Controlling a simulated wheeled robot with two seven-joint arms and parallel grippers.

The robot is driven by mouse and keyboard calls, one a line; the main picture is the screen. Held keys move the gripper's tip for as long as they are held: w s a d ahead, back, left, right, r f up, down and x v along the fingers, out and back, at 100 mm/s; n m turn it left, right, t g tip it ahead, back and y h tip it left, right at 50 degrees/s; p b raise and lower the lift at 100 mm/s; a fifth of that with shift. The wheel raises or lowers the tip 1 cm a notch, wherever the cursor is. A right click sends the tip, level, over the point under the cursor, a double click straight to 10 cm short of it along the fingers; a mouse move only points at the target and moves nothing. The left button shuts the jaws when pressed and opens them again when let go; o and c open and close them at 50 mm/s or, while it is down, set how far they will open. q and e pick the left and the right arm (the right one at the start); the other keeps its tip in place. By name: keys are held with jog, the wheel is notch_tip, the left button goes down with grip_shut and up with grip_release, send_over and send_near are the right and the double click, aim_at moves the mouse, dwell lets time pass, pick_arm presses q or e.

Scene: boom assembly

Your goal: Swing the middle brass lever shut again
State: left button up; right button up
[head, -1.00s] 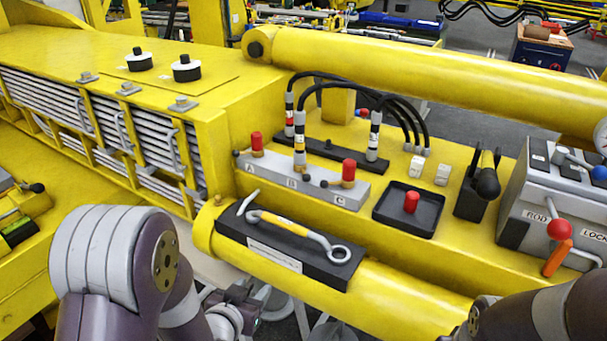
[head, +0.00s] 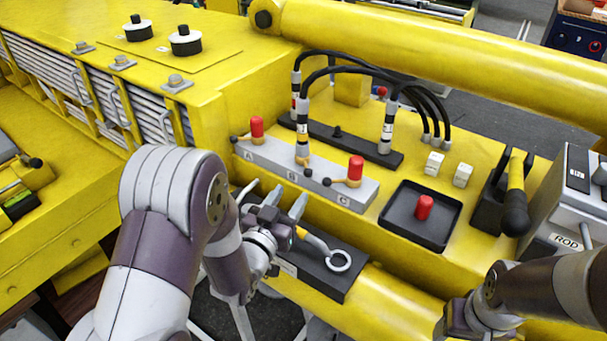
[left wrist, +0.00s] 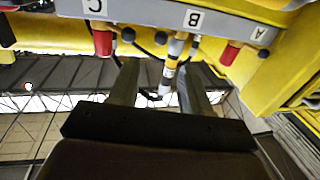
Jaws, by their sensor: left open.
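The grey valve block (head: 262,163) is marked A, B and C. The middle brass lever has a black ball end (head: 308,173), sitting to the right of the hose coupling (head: 302,130) at B. The levers at A and C have their balls to the left of their red caps. My left gripper (head: 283,203) is open and empty, in front of the block near B and above the black pad. In the left wrist view, the left gripper (left wrist: 157,82) has its fingers apart, with the B coupling (left wrist: 172,62) beyond them and the middle lever's ball (left wrist: 160,38) beside it.
A black tray (head: 392,214) with a loose red cap (head: 424,207) is right of the block. A ring-ended tool (head: 338,259) lies on the black pad. Black hoses (head: 345,72) arch above the block. A black-knobbed handle (head: 515,200) stands farther right.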

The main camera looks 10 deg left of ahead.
aim_at(306, 176)
pick_arm(q)
jog(key=w, duration=0.3)
jog(key=w+d, duration=0.1)
jog(key=w, duration=0.4)
jog(key=shift+w+d+f, duration=0.25)
jog(key=shift+w+f, duration=0.05)
jog(key=shift+f, duration=0.1)
pick_arm(e)
jog(key=shift+w+d, duration=0.2)
jog(key=shift+w, duration=0.85)
pick_arm(q)
jog(key=shift+w, duration=0.15)
jog(key=shift+s+a+r, duration=0.1)
jog(key=shift+s+r, duration=0.15)
jog(key=shift+s, duration=0.3)
pick_arm(e)
jog(key=shift+s+a+r, duration=0.1)
jog(key=shift+s+a, duration=0.05)
jog(key=shift+s, duration=0.45)
pick_arm(q)
jog(key=shift+s, duration=0.15)
jog(key=shift+c, duration=0.6)
pick_arm(e)
jog(key=shift+s, duration=0.15)
pick_arm(q)
grip_shut()
